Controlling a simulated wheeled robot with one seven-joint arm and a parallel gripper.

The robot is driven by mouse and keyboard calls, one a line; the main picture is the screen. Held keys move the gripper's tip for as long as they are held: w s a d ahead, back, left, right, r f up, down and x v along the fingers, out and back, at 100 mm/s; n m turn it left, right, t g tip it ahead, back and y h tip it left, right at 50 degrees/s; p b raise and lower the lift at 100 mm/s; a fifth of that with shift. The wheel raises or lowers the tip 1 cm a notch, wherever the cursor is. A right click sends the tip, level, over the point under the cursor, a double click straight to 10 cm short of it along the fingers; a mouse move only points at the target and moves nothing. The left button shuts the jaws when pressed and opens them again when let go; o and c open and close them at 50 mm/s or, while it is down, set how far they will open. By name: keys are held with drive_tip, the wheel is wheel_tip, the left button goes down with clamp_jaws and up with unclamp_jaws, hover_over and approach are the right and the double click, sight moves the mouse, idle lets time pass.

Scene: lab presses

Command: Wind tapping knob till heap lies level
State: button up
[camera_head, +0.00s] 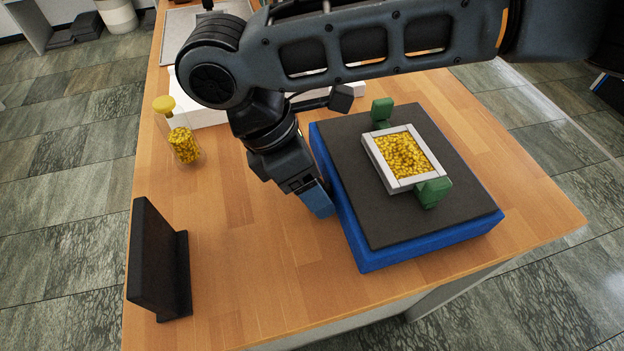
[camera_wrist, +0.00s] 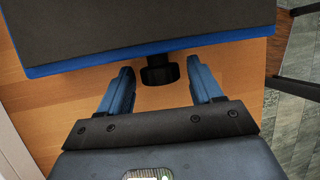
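The tapping knob (camera_wrist: 160,72) is a dark round knob on the near blue side of the tapping unit (camera_wrist: 150,47) in the wrist view; in the head view my arm hides it. The unit (camera_head: 345,218) is a blue base with a dark grey top. On it sits a pale square frame (camera_head: 385,173) holding a heap of yellow granules (camera_head: 406,155); I cannot tell how level the heap is. My gripper (camera_wrist: 160,80) is open, with one blue finger on each side of the knob and visible gaps to it. It also shows in the head view (camera_head: 318,203).
Green clamps (camera_head: 382,110) (camera_head: 434,190) stand at two opposite sides of the frame. A clear jar of yellow granules with a yellow stopper (camera_head: 184,145) stands at the left. A black upright bracket (camera_head: 158,262) stands front left. The wooden tabletop (camera_head: 240,260) between is clear.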

drive_tip(key=c, duration=0.9)
drive_tip(key=shift+s+d+r+t+p, duration=0.1)
drive_tip(key=shift+s+t+p, duration=0.1)
drive_tip(key=shift+t+p, duration=0.4)
drive_tip(key=shift+s+m+t+y, duration=0.15)
drive_tip(key=shift+m+t+y, duration=0.45)
drive_tip(key=shift+t, duration=0.9)
drive_tip(key=o, duration=1)
drive_tip(key=v, duration=0.7)
drive_tip(key=shift+r+p, duration=0.25)
drive_tip(key=shift+p, duration=0.05)
